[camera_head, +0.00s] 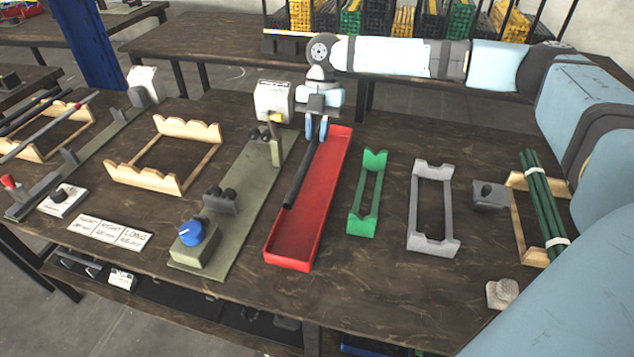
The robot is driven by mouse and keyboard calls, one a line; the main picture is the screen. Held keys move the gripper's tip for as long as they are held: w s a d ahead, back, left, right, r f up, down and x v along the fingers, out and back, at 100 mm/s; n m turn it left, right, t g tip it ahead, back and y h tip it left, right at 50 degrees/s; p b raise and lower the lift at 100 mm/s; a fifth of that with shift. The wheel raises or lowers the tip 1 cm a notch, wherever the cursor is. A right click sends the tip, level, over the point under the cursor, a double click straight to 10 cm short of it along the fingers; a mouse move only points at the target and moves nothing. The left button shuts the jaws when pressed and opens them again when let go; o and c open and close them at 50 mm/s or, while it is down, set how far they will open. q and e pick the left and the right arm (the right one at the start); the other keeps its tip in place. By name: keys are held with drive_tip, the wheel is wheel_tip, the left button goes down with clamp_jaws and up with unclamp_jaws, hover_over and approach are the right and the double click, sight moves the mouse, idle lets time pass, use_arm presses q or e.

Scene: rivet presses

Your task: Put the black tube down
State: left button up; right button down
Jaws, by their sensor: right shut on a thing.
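My right gripper (316,125) hangs over the far end of the long red tray (289,263). It is shut on the black tube (299,180) near the tube's far end. The tube slants toward the front left, along the tray's left side and over its left wall. Whether the tube touches the tray cannot be told. The tray's floor looks empty. The gripper hides the tube's far end. My left gripper is not in view.
Left of the tray stands an olive press base (233,205) with a blue knob (191,232). Right of it are an empty green rack (368,192), an empty grey rack (434,245) and a wooden rack (525,232) with bundled green tubes (543,205). Another wooden rack (146,179) is empty.

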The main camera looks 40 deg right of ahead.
drive_tip(key=b, duration=0.1)
hover_over(316, 189)
drive_tip(key=d, duration=0.1)
drive_tip(key=f, duration=0.6)
drive_tip(key=w+f, duration=0.1)
drive_tip(key=f, duration=0.2)
drive_tip(key=shift+f, duration=0.2)
wheel_tip(316, 189, down, 5)
drive_tip(key=shift+r+b, duration=0.2)
drive_tip(key=shift+b, duration=0.35)
drive_tip(key=c, duration=1)
unclamp_jaws()
drive_tip(key=shift+f, duration=0.1)
drive_tip(key=shift+c, duration=0.2)
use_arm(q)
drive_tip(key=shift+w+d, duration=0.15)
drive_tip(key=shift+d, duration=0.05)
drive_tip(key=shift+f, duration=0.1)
use_arm(e)
drive_tip(key=p+v, duration=0.1)
drive_tip(key=v, duration=1)
drive_tip(key=shift+a+r+p, duration=0.1)
drive_tip(key=shift+r+p, duration=0.1)
drive_tip(key=shift+p, duration=0.2)
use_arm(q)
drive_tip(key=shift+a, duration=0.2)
use_arm(e)
drive_tip(key=shift+r, duration=0.4)
